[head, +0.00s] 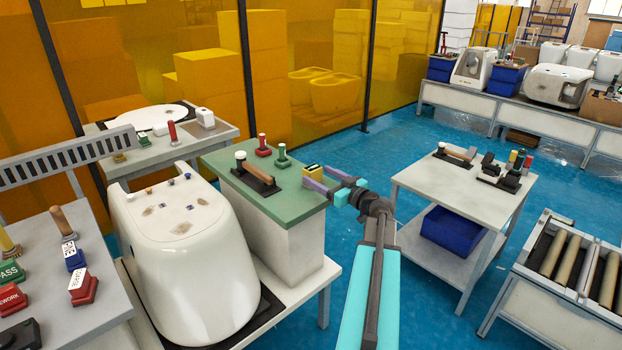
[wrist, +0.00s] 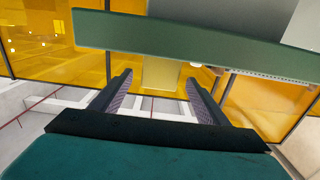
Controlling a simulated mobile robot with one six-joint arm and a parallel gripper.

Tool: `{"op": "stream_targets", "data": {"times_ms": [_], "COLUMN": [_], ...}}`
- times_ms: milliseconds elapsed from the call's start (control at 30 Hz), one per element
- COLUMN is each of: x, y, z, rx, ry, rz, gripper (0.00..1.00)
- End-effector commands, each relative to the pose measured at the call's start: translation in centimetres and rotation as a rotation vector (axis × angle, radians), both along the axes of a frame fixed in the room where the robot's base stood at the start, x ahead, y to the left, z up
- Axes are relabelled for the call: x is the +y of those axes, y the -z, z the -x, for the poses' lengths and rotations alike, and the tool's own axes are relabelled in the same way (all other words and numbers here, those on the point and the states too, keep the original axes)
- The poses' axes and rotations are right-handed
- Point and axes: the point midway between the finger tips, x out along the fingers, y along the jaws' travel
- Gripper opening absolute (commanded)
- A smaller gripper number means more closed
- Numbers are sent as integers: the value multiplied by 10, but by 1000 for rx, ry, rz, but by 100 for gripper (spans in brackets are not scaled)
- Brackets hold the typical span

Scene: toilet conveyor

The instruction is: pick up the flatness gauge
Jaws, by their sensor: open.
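My gripper (wrist: 153,82) holds nothing.
A black plate with a wooden handle (head: 257,181) and red (head: 263,146) and green (head: 282,157) stamps share the green top. A white toilet unit (head: 185,255) stands in front. A white table (head: 465,195) with tools is right; blue floor (head: 405,150) lies between.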

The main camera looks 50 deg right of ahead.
Motion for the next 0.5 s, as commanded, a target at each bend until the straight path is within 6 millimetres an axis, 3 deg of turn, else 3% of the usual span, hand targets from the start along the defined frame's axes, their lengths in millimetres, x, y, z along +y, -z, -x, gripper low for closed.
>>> {"op": "stream_targets", "data": {"times_ms": [300, 500], "x": [-3, -4], "y": [0, 0], "z": [-37, -44], "rx": [0, 0], "ry": [-2, 1], "rz": [0, 0], "gripper": [69, 69]}}
